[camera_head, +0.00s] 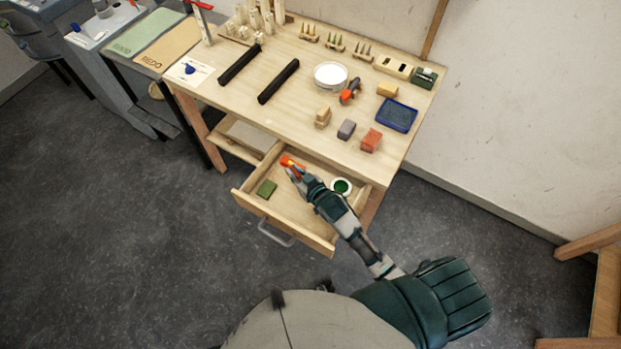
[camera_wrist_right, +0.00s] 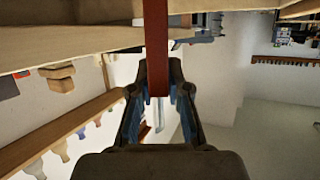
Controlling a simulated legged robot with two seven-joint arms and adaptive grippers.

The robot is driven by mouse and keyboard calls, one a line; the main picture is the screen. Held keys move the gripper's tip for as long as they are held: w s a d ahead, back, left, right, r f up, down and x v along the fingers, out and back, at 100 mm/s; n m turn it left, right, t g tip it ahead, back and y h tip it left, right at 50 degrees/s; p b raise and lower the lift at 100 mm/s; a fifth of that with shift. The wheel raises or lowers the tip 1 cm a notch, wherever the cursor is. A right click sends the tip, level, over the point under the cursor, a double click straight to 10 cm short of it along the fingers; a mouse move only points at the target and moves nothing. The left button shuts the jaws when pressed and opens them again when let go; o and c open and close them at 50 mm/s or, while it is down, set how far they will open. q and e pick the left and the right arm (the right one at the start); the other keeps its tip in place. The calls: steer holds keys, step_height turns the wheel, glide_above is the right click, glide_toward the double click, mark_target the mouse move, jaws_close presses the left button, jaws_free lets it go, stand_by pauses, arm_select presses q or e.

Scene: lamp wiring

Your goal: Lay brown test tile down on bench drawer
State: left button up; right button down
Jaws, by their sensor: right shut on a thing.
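My right gripper (camera_head: 297,173) reaches into the open bench drawer (camera_head: 292,207), toward its back. It also shows in the right wrist view (camera_wrist_right: 159,98), with its fingers closed on a thin brown tile (camera_wrist_right: 157,45), seen edge-on as a reddish-brown strip. In the head view the tile (camera_head: 288,161) looks orange-red at the fingertips, near the drawer's back left. I cannot tell whether it touches the drawer floor. My left gripper is not in view.
The benchtop (camera_head: 265,115) above holds blocks, black bars and a blue tray (camera_head: 396,115).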

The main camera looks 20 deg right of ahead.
steer(key=f, duration=0.2)
steer(key=a+f+b, duration=0.1)
steer(key=f, duration=0.5)
steer(key=shift+s+a+f, duration=0.15)
steer(key=shift+a, duration=0.05)
steer(key=shift+d+f, duration=0.1)
steer(key=shift+d, duration=0.45)
steer(key=c, duration=1.4)
jaws_free()
steer(key=shift+d, duration=0.1)
steer(key=shift+o, duration=1.3)
steer(key=shift+a, duration=0.65)
steer(key=shift+s, duration=0.2)
steer(key=v, duration=0.3)
steer(key=d+v, duration=0.1)
steer(key=v, duration=0.2)
steer(key=shift+s+d+p, duration=0.1)
steer(key=shift+s+p, duration=0.1)
steer(key=shift+p, duration=0.1)
steer(key=shift+s+r, duration=0.25)
steer(key=shift+r, duration=0.05)
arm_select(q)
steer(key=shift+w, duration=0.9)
arm_select(e)
steer(key=shift+a, duration=0.35)
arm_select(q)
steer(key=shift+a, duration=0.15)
